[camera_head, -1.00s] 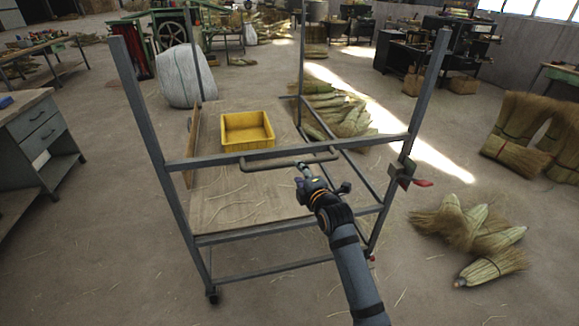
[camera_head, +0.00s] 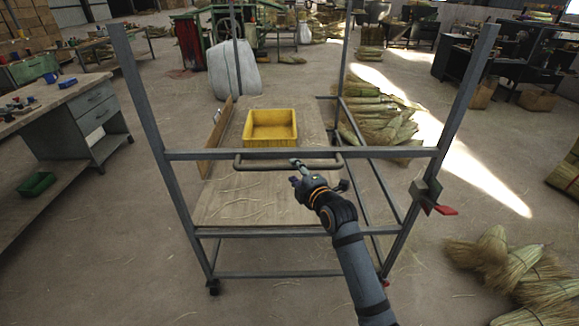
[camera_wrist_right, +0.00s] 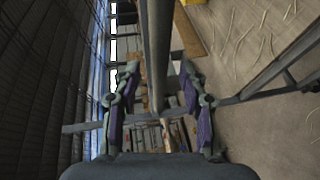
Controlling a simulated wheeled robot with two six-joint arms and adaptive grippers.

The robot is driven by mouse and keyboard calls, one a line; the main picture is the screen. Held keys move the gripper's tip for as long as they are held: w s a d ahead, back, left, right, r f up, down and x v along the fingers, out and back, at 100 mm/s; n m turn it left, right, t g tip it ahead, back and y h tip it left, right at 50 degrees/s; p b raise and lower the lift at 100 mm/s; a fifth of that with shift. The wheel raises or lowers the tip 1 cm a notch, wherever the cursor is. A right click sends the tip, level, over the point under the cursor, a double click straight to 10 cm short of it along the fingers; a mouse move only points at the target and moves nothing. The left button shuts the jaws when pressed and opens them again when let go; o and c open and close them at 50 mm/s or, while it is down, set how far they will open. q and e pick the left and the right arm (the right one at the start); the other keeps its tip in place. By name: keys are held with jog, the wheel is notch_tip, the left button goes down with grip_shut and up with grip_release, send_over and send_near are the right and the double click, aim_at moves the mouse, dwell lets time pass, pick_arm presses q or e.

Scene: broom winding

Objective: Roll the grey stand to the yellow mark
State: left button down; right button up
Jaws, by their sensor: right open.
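The grey stand (camera_head: 300,154) is a metal frame on casters with tall corner posts and a wooden deck (camera_head: 240,203). It stands right in front of me in the head view. A grey push handle (camera_head: 262,165) runs along its near side. My right gripper (camera_head: 296,163) is at the right part of this handle. In the right wrist view the open fingers (camera_wrist_right: 158,100) sit on either side of a grey bar (camera_wrist_right: 158,45); contact is not clear. No yellow floor mark shows. My left gripper is out of view.
A yellow bin (camera_head: 270,128) sits on the deck. A workbench (camera_head: 75,92) stands left, a white sack (camera_head: 233,72) behind. Broom bundles lie right of the stand (camera_head: 380,115) and at lower right (camera_head: 505,262). A red-tipped bracket (camera_head: 430,197) juts from the right post. Floor to the left is fairly clear.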

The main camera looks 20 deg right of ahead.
aim_at(291, 169)
jog(key=x, duration=0.4)
jog(key=shift+w+a, duration=0.1)
jog(key=shift+w, duration=0.1)
grip_shut()
